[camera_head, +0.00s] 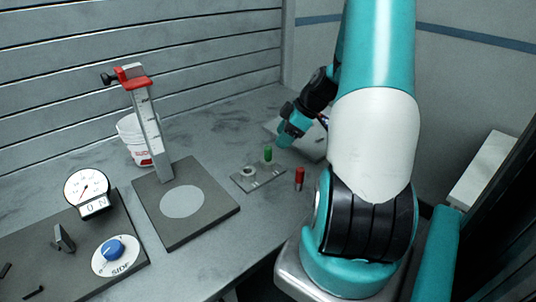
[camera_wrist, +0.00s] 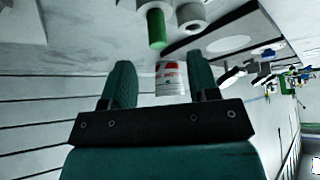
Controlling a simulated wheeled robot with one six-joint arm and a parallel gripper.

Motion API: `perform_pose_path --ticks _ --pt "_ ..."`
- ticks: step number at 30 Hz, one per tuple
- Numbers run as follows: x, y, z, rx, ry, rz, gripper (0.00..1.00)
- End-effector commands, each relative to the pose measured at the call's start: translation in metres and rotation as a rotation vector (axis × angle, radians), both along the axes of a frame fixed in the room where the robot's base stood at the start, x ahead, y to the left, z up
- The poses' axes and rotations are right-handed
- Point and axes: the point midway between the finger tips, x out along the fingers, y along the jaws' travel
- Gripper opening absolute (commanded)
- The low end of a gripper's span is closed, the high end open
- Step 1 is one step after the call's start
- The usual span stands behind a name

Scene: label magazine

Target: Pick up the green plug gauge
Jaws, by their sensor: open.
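The green plug gauge (camera_head: 267,154) stands upright on a small grey plate (camera_head: 262,182), beside a grey ring (camera_head: 248,172). In the wrist view the green plug gauge (camera_wrist: 156,29) is ahead of the fingertips, roughly in line with the gap between them, with the grey ring (camera_wrist: 190,15) right of it. My gripper (camera_head: 284,138) is just to the upper right of the gauge in the head view, apart from it. In the wrist view my gripper (camera_wrist: 161,72) has its two teal fingers spread, with nothing held between them.
A red plug gauge (camera_head: 299,178) stands right of the plate. A stand with a red-topped column (camera_head: 147,120) is to the left, with a white bucket (camera_head: 130,140) behind it. A dial gauge (camera_head: 87,188) and a blue knob (camera_head: 112,249) are at front left.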

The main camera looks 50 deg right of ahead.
Motion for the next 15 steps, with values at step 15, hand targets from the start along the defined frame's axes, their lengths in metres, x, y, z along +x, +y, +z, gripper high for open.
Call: perform_pose_path --ticks 15 --pt "0.033 0.016 -0.044 0.003 0.003 0.001 0.55"
